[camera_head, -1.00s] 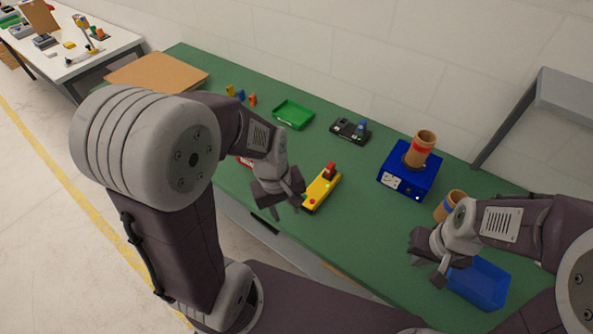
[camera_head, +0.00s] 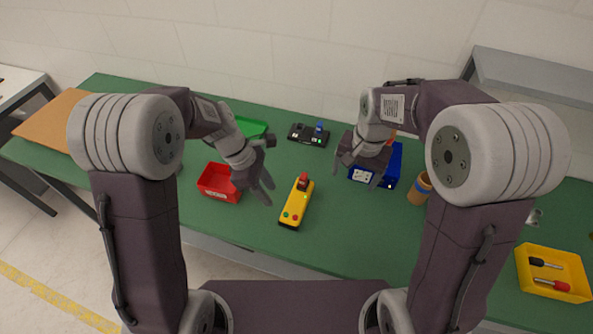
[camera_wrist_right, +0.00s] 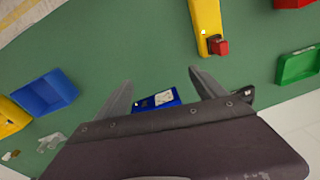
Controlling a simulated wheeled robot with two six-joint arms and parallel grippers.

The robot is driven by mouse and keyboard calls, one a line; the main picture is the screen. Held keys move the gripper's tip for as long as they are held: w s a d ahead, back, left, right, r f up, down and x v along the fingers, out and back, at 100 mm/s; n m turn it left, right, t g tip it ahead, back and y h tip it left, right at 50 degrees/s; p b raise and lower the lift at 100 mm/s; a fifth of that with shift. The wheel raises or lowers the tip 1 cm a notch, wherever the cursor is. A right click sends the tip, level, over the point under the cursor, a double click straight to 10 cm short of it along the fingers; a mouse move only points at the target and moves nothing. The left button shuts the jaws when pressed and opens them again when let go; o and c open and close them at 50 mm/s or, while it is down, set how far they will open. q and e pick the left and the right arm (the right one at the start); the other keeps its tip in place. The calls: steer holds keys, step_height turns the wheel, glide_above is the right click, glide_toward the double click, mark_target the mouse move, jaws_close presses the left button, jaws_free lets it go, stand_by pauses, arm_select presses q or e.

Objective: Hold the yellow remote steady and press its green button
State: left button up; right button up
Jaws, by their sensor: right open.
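The yellow remote (camera_head: 297,203) lies on the green table in the middle of the head view. Its near end carries a green button (camera_head: 286,215) and a red one (camera_head: 295,217); a red block (camera_head: 303,179) sits at its far end. My left gripper (camera_head: 266,190) is open and empty, just left of the remote and apart from it. My right gripper (camera_head: 357,178) is open and empty, to the right of the remote near the blue box. In the right wrist view the remote (camera_wrist_right: 205,22) shows partly, beyond my open fingers (camera_wrist_right: 163,88); its button end is cut off.
A red bin (camera_head: 219,184) stands left of the remote, a green tray (camera_head: 247,127) behind it. A black device (camera_head: 308,134) is at the back. The blue box (camera_head: 392,166) is partly behind my right gripper. A yellow bin (camera_head: 552,272) holds tools at right. Table in front of the remote is clear.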

steer(key=w+a+f, duration=0.1)
steer(key=w+a, duration=0.4)
steer(key=w, duration=0.2)
steer(key=n+g, duration=0.1)
steer(key=n, duration=0.1)
glide_above(303, 187)
steer(key=w, duration=0.2)
steer(key=f, duration=0.6)
steer(key=shift+s+a+f, duration=0.1)
steer(key=shift+s+f, duration=0.15)
steer(key=shift+f, duration=0.05)
steer(key=shift+s+a, duration=0.1)
steer(key=shift+a, duration=0.05)
steer(key=shift+s, duration=0.1)
arm_select(q)
steer(key=shift+s+d+r, duration=0.1)
steer(key=shift+s+d, duration=0.1)
steer(key=shift+d, duration=0.15)
arm_select(e)
steer(key=f, duration=0.8)
steer(key=shift+d+f, duration=0.25)
steer(key=shift+f, duration=0.15)
